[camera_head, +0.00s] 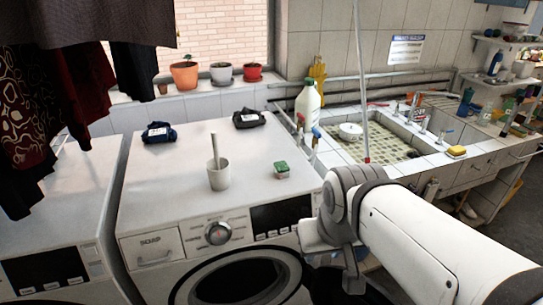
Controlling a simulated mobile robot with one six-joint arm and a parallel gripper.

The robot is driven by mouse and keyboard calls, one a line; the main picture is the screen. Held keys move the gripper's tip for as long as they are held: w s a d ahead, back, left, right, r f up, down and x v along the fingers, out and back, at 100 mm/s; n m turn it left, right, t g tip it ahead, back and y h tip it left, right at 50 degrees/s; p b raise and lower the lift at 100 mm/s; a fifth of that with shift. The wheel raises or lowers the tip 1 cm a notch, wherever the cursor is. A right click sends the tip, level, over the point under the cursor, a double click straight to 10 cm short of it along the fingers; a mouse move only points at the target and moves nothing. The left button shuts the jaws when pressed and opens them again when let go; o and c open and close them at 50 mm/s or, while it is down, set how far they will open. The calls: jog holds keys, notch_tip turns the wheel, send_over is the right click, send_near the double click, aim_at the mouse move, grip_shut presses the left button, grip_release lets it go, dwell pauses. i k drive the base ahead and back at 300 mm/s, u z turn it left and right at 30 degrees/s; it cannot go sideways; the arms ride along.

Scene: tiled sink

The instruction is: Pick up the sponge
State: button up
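A small yellow block that looks like a sponge (456,152) lies on the tiled front edge of the sink, at the right. A small green-topped block (282,169), which may also be a sponge, sits on top of the white washing machine (160,190). My arm reaches in from the lower right, and its joint stands in front of the machine's right side. The green-topped block is up and left of that joint; the yellow block is to its right. I cannot make out my gripper's fingers.
A white cup (218,176) with a stick in it stands left of the green-topped block. A white bottle (308,103) stands between machine and sink. A thin upright rod (361,80) rises by the basin. Dark clothes (40,110) hang at the left.

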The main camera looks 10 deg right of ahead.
aim_at(282, 171)
jog(key=i, duration=0.95)
